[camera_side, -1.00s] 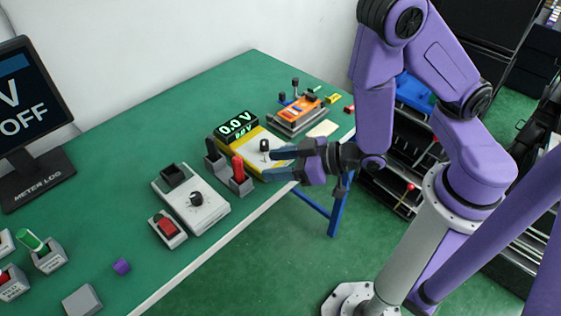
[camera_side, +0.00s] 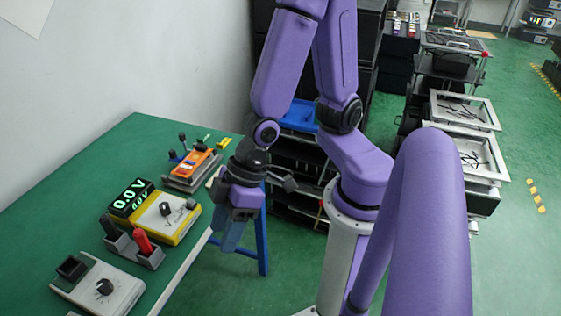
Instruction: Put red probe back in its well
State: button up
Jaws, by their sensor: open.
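The red probe (camera_side: 143,241) stands in the right part of a small grey two-well holder (camera_side: 152,259), leaning slightly. I cannot tell how deep it sits. A black probe (camera_side: 110,229) stands in the holder's left part. My gripper (camera_side: 231,243) is to the right of the holder, past the table's front edge, with its fingers pointing down.
A yellow meter (camera_side: 174,229) with a knob and a display (camera_side: 130,198) reading 0.0 V stands behind the holder. An orange device (camera_side: 192,165) on a grey stand is farther back. A white box (camera_side: 118,290) with a black knob is in front. Free green table (camera_side: 75,195) lies left.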

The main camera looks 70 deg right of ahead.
jog(key=s+d+r+n+g+h, duration=0.1)
jog(key=s+d+r+h, duration=0.1)
jog(key=d, duration=0.4)
jog(key=s+d+r+n+g+h, duration=0.1)
jog(key=s+d+r+n+h, duration=0.1)
jog(key=s+d+r, duration=0.2)
jog(key=d+r, duration=0.1)
jog(key=d, duration=0.1)
jog(key=shift+d+r+h, duration=0.25)
jog(key=shift+d+h, duration=0.05)
jog(key=shift+h, duration=0.1)
dwell(1.3)
